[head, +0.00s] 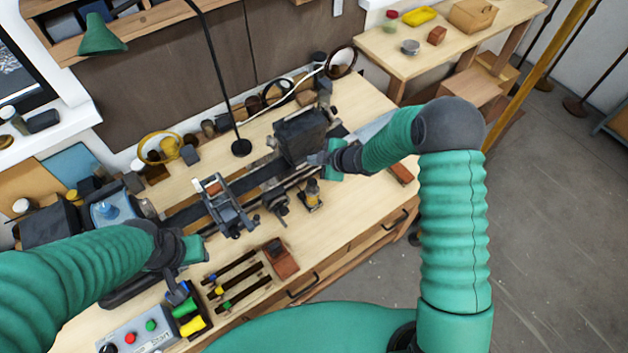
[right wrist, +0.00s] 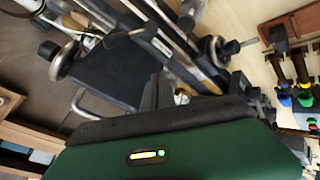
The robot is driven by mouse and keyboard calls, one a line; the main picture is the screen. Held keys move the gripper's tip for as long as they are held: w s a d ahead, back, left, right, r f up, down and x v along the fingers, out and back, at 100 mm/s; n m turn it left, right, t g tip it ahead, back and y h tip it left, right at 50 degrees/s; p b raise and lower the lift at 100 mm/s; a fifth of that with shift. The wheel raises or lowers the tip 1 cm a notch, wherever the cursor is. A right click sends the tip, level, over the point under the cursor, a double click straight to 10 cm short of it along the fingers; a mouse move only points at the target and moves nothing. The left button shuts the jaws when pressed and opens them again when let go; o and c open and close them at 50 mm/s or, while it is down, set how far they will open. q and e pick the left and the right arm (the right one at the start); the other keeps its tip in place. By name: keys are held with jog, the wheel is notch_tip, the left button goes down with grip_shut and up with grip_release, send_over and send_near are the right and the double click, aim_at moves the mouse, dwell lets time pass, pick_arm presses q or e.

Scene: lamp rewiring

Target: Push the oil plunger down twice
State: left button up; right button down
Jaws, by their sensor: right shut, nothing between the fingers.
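A small yellow-and-dark upright thing, which looks like the oiler with its plunger (head: 312,195), stands on the bench in front of the lathe (head: 228,208). The plunger's height cannot be made out. My right gripper (head: 316,158) is shut and empty, by the lathe's dark headstock box, above and behind the oiler in the head view, apart from it. In the right wrist view my right gripper's dark fingers (right wrist: 175,108) are partly hidden by its green body. My left gripper (head: 203,247) is at the left, over the bench near the lathe's near end; its fingers are unclear.
A tool tray with several coloured-handled tools (head: 232,280) and a brown block (head: 280,260) lie at the bench front. A control box with coloured buttons (head: 140,335) is at the lower left. A lamp base (head: 241,148) and clutter line the wall. The bench's right end is fairly clear.

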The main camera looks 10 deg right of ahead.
aim_at(312, 181)
notch_tip(312, 181, down, 9)
jog(key=b, duration=0.7)
jog(key=shift+d+r, duration=0.15)
jog(key=shift+r, duration=0.05)
dwell(1.4)
jog(key=shift+f+b, duration=0.3)
jog(key=shift+b, duration=0.05)
jog(key=shift+s+f+b, duration=0.1)
jog(key=shift+f+b, duration=1)
jog(key=shift+f, duration=0.25)
dwell(0.9)
jog(key=shift+r, duration=0.1)
jog(key=shift+r+p, duration=1.5)
jog(key=shift+r, duration=0.15)
